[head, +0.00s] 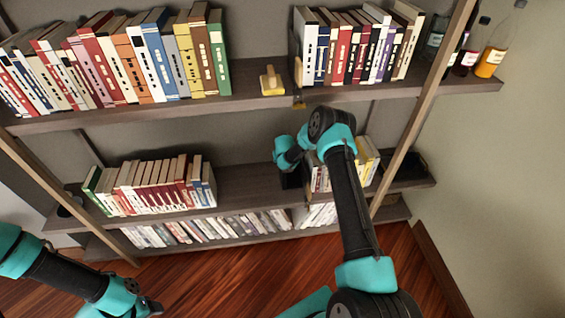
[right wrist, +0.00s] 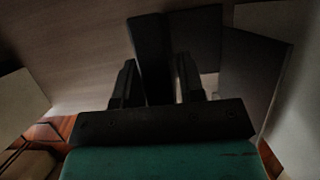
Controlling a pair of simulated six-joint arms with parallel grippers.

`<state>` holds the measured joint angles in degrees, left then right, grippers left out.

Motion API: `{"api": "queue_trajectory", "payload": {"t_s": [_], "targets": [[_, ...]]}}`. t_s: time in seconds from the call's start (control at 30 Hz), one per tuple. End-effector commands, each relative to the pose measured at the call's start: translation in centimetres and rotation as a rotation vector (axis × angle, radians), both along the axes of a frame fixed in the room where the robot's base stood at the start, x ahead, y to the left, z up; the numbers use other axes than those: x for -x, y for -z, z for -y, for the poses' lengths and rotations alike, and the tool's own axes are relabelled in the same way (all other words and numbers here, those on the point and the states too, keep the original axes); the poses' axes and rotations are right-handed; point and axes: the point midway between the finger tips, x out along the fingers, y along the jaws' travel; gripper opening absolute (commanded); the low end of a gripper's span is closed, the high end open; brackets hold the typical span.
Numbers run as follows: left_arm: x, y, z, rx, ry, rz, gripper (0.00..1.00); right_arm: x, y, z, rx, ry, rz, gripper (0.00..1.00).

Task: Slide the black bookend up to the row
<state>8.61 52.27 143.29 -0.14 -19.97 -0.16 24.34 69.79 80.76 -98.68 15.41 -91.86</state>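The black bookend (right wrist: 150,50) is a dark upright plate in the right wrist view, standing between my right gripper's fingers (right wrist: 157,88). A narrow lighter gap shows between the right finger and the plate, so the fingers look open around it. In the head view, my right wrist is over the middle shelf, left of a short row of books (head: 320,178). A dark shape (head: 291,181), likely the bookend, shows below the wrist, mostly hidden. My left gripper (head: 150,306) is low at the left, away from the shelves; its fingers are too small to read.
A longer book row (head: 150,188) stands left on the middle shelf (head: 240,184), with bare shelf between. The upper shelf holds two book rows and a yellow object (head: 271,82). Bottles (head: 490,62) stand at its right end. A wooden upright (head: 425,105) is right of my arm.

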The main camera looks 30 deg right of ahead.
Motion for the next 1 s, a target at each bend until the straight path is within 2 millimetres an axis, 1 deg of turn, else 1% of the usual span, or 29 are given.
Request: {"api": "queue_trajectory", "payload": {"t_s": [0.03, 0.37, 1.0], "targets": [[0.00, 0.00, 0.00, 0.000, 0.000, 0.000, 0.48, 0.00, -0.01, 0.00, 0.000, 0.000, 0.000, 0.31], [0.00, 0.00, 0.00, 0.000, 0.000, 0.000, 0.48, 0.00, -0.02, 0.00, 0.000, 0.000, 0.000, 0.00], [0.00, 0.00, 0.00, 0.000, 0.000, 0.000, 0.48, -0.01, -0.02, -0.01, 0.000, 0.000, 0.000, 0.00]]}}
